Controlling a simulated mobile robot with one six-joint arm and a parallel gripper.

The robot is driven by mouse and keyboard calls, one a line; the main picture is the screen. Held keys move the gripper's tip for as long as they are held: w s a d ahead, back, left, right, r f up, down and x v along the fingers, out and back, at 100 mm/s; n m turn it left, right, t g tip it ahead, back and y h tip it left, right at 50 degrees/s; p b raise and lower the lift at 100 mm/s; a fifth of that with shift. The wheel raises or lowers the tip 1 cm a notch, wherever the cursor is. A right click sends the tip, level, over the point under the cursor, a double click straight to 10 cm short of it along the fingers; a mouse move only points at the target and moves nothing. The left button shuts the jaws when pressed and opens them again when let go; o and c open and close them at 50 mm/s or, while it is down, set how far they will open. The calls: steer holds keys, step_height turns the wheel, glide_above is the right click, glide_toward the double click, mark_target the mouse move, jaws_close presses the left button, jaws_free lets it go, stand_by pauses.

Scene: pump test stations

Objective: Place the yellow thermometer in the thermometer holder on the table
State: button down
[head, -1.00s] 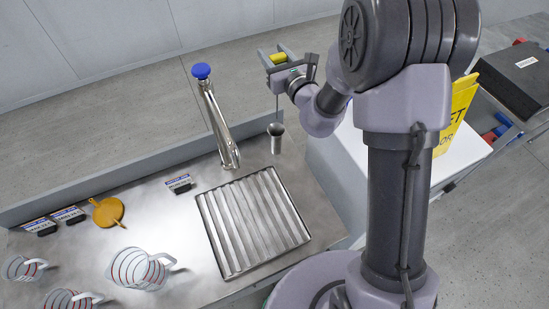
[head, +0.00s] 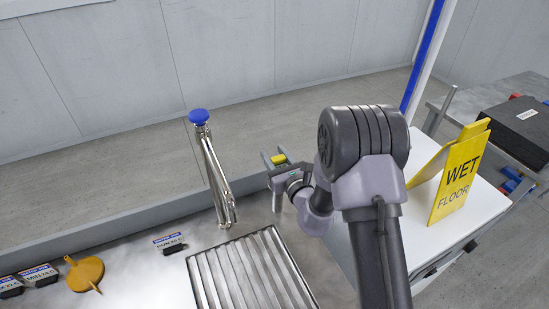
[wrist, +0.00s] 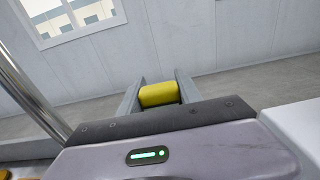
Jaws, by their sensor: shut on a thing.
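The yellow thermometer (head: 279,159) is between the jaws of my gripper (head: 278,162), which is shut on it. In the wrist view its yellow cylindrical head (wrist: 160,94) lies across between the two fingers. In the head view my gripper is over the back right of the steel table, right of the blue-topped tap. The thermometer's lower part is hard to make out. A small grey upright shape shows just below my gripper; I cannot tell whether it is the metal cup-like holder or the probe, nor whether the two touch.
A blue-topped steel tap (head: 213,175) stands left of my gripper. A ribbed metal tray (head: 250,275), labels (head: 170,243) and an orange lidded item (head: 85,272) are on the table. A yellow wet-floor sign (head: 455,175) stands on a white surface (head: 480,205) at right.

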steer(key=shift+f, duration=0.2)
steer(key=c, duration=0.8)
jaws_free()
steer(key=shift+r, duration=0.1)
steer(key=shift+s+d+r, duration=0.1)
steer(key=shift+s+r, duration=0.05)
steer(key=shift+r, duration=0.05)
steer(key=v, duration=1.1)
steer(key=shift+s+p, duration=0.3)
steer(key=shift+s, duration=0.05)
